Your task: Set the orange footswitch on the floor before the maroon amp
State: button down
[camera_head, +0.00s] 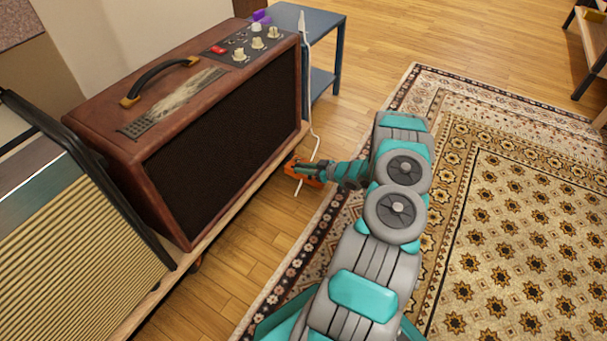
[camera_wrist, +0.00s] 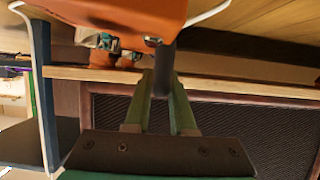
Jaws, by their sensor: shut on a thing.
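The orange footswitch (camera_head: 318,181) is at my gripper (camera_head: 302,169), by the right front corner of the maroon amp (camera_head: 180,105). In the wrist view, the footswitch (camera_wrist: 120,14) fills the top middle. My gripper (camera_wrist: 164,88) is shut on a dark upright part of it, between two green fingers. A white cable (camera_head: 313,140) runs from the footswitch up to the blue side table. The amp's dark grille (camera_wrist: 250,130) shows low in the wrist view. My gripper hides part of the footswitch in the head view. I cannot tell whether it touches the floor.
The amp stands on a low wooden board (camera_head: 238,197). A strip of bare wood floor (camera_head: 240,250) lies between the board and a patterned rug (camera_head: 530,200). A blue side table (camera_head: 325,22) stands behind the amp. A ribbed tan cabinet (camera_head: 80,260) is at the left.

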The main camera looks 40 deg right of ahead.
jog(key=shift+f, duration=1.55)
jog(key=c, duration=0.8)
grip_release()
jog(key=shift+f, duration=0.1)
jog(key=shift+o, duration=0.2)
